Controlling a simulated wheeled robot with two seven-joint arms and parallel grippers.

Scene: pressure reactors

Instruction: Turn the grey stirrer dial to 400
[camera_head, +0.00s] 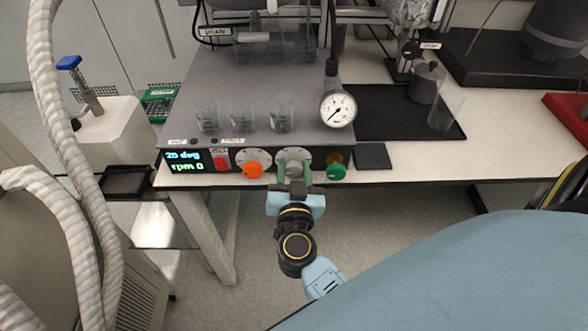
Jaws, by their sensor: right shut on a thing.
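The grey stirrer dial (294,168) is on the front panel of the reactor base, between an orange dial (253,169) and a green dial (337,170). My right gripper (294,183) reaches up to it from below, with its fingers on either side, shut on the grey dial. The fingers hide part of the dial and its scale. The display (185,162) at the panel's left reads "20 deg" and "rpm 0". A red switch (221,160) is beside the display. My left gripper is not in view.
Glass beakers (243,116) and a pressure gauge (338,109) stand on the reactor base. A black mat (387,114) with a metal vessel (428,82) is to the right.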

